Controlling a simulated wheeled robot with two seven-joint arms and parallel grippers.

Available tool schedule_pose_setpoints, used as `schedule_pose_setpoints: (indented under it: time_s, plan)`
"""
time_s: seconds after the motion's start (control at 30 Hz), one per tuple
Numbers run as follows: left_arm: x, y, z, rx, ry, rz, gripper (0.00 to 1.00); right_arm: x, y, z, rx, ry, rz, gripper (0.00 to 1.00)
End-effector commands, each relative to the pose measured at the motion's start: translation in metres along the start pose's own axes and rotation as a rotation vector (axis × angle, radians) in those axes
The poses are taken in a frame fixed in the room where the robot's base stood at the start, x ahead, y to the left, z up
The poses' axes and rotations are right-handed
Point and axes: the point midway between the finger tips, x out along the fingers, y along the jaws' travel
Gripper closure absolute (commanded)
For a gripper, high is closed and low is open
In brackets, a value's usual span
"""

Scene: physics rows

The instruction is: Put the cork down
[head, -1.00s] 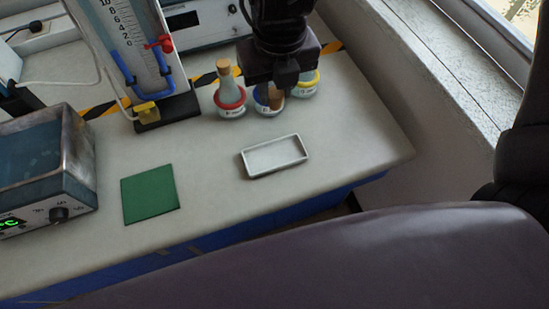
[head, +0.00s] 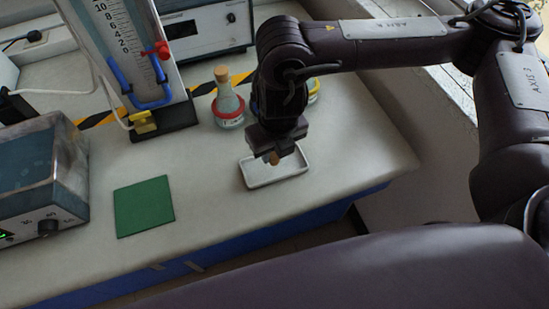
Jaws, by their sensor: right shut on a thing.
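My right gripper (head: 274,150) is shut on a cork (head: 274,158), a small tan-brown piece showing below its fingers. The gripper and cork are over the small white rectangular tray (head: 262,184) on the bench. I cannot tell whether the cork touches the tray floor. A flask with a red collar and its own cork (head: 228,102) stands behind, left of my right arm. A flask with a yellow collar (head: 313,90) is mostly hidden behind the arm. My left gripper is not in view.
A green square mat (head: 143,206) lies left of the tray. A box with a glass-like top (head: 40,170) stands far left. A gauge stand with blue tubing (head: 125,60) is at the back. The bench front between mat and tray is clear.

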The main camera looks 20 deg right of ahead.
Motion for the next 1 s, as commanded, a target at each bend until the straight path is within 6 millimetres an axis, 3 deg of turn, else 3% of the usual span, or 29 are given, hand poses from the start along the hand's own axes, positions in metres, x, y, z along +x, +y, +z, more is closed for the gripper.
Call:
schedule_pose_setpoints:
  time_s: [0.2, 0.67, 0.7, 0.8, 1.0]
  plan:
    - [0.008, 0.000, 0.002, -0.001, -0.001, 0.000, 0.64, 0.032, 0.000, -0.005, 0.001, 0.005, 0.001, 0.93]
    - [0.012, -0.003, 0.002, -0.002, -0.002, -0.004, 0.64, 0.040, 0.000, -0.005, 0.000, 0.002, 0.000, 0.93]
    - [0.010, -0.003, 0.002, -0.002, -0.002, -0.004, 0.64, 0.038, 0.000, -0.005, 0.000, 0.001, 0.000, 0.67]
    - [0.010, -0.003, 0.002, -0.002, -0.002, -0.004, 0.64, 0.038, 0.000, -0.005, 0.000, 0.002, 0.000, 0.53]
    - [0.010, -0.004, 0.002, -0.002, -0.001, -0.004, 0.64, 0.038, 0.000, -0.005, 0.000, 0.002, 0.000, 0.50]
